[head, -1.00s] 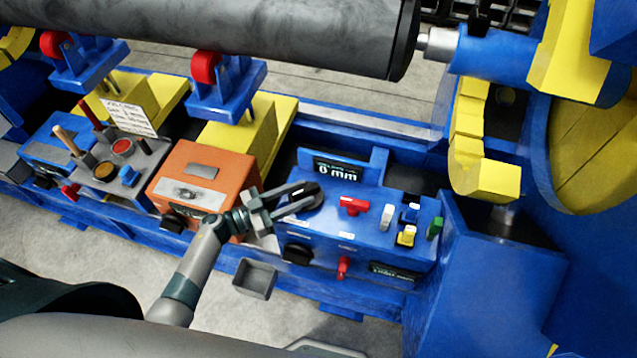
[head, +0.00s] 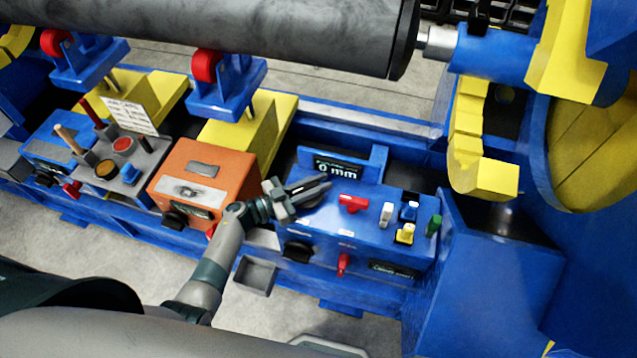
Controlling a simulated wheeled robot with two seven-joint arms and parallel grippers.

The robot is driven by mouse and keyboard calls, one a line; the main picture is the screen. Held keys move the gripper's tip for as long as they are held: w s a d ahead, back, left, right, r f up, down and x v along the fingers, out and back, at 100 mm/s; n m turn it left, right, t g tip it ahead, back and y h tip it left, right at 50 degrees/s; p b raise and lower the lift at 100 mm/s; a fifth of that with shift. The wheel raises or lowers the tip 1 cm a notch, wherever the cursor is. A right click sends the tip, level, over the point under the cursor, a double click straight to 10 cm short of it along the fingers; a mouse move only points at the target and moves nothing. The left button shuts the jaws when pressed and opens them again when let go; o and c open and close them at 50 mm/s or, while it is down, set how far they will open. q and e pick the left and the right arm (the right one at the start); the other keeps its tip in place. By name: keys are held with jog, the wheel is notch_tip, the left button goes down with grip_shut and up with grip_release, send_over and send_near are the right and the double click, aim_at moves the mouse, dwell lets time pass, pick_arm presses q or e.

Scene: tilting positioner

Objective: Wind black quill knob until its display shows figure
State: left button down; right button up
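The blue control box (head: 376,215) carries a display (head: 337,168) on a raised plate at its back, and its figure looks like 0 mm. The black quill knob (head: 309,203) is on the box top in front of the display, mostly hidden by my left gripper (head: 318,187). The gripper's fingers lie over or beside the knob. They overlap in this view, so their gap and any contact with the knob cannot be told. My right gripper is not in view.
A red T-handle (head: 353,203) and white, blue, yellow and green switches stand right of the knob. Another black knob (head: 298,251) and a red lever (head: 343,264) are on the box front. An orange box (head: 205,172) stands left.

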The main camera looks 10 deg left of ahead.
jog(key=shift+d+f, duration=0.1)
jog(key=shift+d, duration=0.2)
pick_arm(q)
jog(key=shift+s+m+g+h+b, duration=0.1)
jog(key=shift+m+g+h+b, duration=0.2)
jog(key=shift+m+g+h, duration=0.35)
jog(key=m+g, duration=0.1)
jog(key=m+g+h+b, duration=0.1)
jog(key=g, duration=0.1)
jog(key=shift+s+d+f+h+b, duration=0.15)
jog(key=shift+s+d+h+b, duration=0.05)
jog(key=shift+s+h+b, duration=0.1)
jog(key=shift+s+d+m+g, duration=0.1)
jog(key=shift+s+m+g, duration=0.05)
jog(key=shift+m+g, duration=0.15)
jog(key=shift+g, duration=0.25)
jog(key=c, duration=1.6)
grip_release()
jog(key=shift+c, duration=0.2)
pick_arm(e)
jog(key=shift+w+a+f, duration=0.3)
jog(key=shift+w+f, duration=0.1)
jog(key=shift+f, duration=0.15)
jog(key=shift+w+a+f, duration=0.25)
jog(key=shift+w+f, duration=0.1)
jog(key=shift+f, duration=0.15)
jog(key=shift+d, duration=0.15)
